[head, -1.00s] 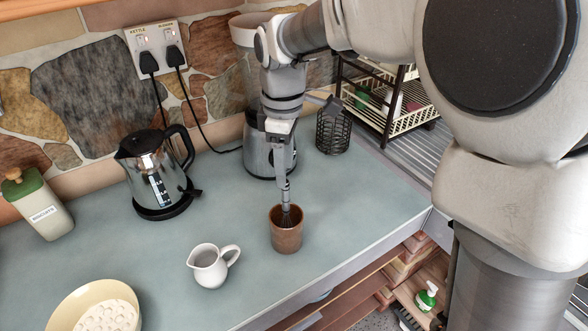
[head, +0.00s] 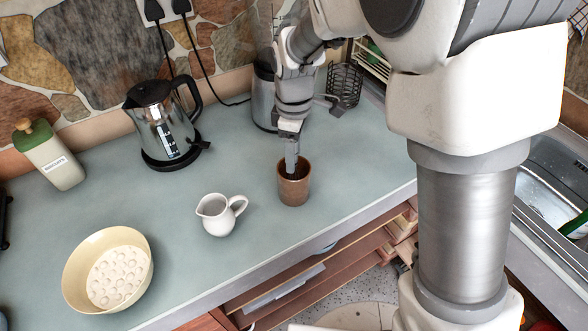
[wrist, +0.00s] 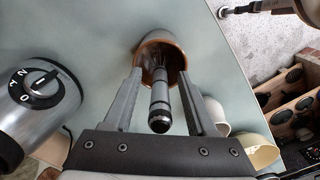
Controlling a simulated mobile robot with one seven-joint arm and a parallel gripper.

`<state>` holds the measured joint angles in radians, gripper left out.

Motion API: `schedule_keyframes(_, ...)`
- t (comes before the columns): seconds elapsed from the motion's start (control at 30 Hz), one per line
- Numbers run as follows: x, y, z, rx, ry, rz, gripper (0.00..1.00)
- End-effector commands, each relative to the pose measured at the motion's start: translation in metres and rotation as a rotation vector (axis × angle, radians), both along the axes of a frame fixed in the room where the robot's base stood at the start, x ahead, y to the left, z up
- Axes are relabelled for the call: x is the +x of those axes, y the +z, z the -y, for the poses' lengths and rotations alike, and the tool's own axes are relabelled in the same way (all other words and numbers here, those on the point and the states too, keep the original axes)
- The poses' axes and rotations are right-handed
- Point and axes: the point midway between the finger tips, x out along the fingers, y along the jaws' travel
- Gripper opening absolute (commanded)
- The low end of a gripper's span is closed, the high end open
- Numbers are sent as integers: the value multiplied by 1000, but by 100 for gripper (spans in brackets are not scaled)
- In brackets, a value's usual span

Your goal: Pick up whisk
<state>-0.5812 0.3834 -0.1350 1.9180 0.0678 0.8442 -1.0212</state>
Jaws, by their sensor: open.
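The whisk (wrist: 159,98) stands handle-up in a brown cup (head: 294,188) on the counter. In the wrist view its dark grey handle points toward the camera, and its wires are inside the cup (wrist: 152,46). My gripper (head: 291,168) is just above the cup in the head view and hides most of the whisk. In the wrist view my gripper (wrist: 160,74) is open, with one finger on each side of the handle. Small gaps show between the fingers and the handle.
A white jug (head: 218,214) stands left of the cup, with a cream bowl (head: 80,283) farther left. A kettle (head: 162,130) and a blender (head: 264,98) stand behind, near a wire basket (head: 345,86). The counter's front edge is close to the cup.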

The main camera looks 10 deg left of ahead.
Motion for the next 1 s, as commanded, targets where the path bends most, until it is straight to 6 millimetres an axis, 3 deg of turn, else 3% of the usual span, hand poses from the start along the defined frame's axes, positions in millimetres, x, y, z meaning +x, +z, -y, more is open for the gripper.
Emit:
schedule_keyframes(0.07, 0, 0, 0, 0, 0, 0, 57)
schedule_keyframes(0.4, 0, 0, 0, 0, 0, 0, 0)
schedule_keyframes(0.83, 0, 3, 0, 0, 0, 0, 0)
schedule_keyframes(1.0, 1, 26, 0, 3, -1, 3, 0)
